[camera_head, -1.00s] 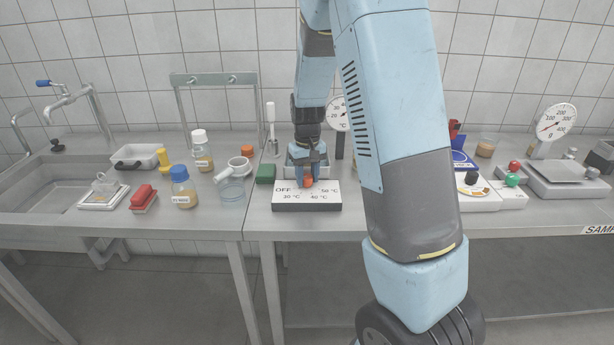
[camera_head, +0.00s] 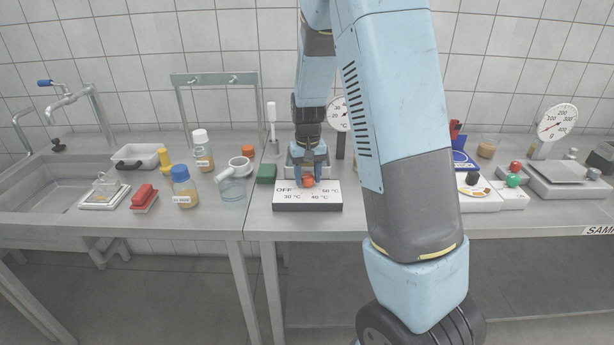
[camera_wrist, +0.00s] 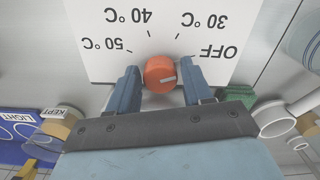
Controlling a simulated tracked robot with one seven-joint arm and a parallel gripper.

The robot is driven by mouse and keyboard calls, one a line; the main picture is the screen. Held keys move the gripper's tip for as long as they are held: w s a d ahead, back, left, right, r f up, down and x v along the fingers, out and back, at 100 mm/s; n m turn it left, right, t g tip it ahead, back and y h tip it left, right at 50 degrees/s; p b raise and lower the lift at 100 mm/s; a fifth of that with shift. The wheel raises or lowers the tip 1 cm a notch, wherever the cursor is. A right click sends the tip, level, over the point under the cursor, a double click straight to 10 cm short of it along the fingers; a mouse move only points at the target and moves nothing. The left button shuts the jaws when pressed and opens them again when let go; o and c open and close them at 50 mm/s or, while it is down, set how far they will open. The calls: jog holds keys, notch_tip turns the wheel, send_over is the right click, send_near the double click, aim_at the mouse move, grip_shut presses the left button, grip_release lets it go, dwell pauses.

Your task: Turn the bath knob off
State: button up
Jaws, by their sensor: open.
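The bath knob (camera_head: 308,182) is orange and round, on the white dial panel (camera_head: 290,205) marked OFF, 30, 40 and 50 °C. In the wrist view the knob (camera_wrist: 158,70) has a white pointer mark directed to the right, roughly toward the OFF label (camera_wrist: 217,52). My gripper (camera_wrist: 161,82) is open, with one blue finger on each side of the knob. A small gap shows by the right finger; contact at the left finger is unclear. The bath basin (camera_head: 294,160) behind the panel is partly hidden by my gripper.
A green block (camera_head: 266,173) and a clear beaker (camera_head: 233,189) stand left of the panel. Bottles stand farther left, scales at right. The bench strip before the panel is narrow.

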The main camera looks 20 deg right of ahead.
aim_at(308, 177)
notch_tip(308, 177, up, 14)
jog(key=shift+f, duration=0.15)
dwell(0.4)
jog(key=s+r+t, duration=0.2)
jog(key=s+r, duration=0.3)
jog(key=s, duration=0.9)
jog(key=s+r+n+t, duration=0.1)
jog(key=s+r+t, duration=0.2)
jog(key=s, duration=1.1)
notch_tip(308, 177, up, 3)
jog(key=shift+s+a+f+t, duration=0.2)
jog(key=shift+s+t, duration=0.1)
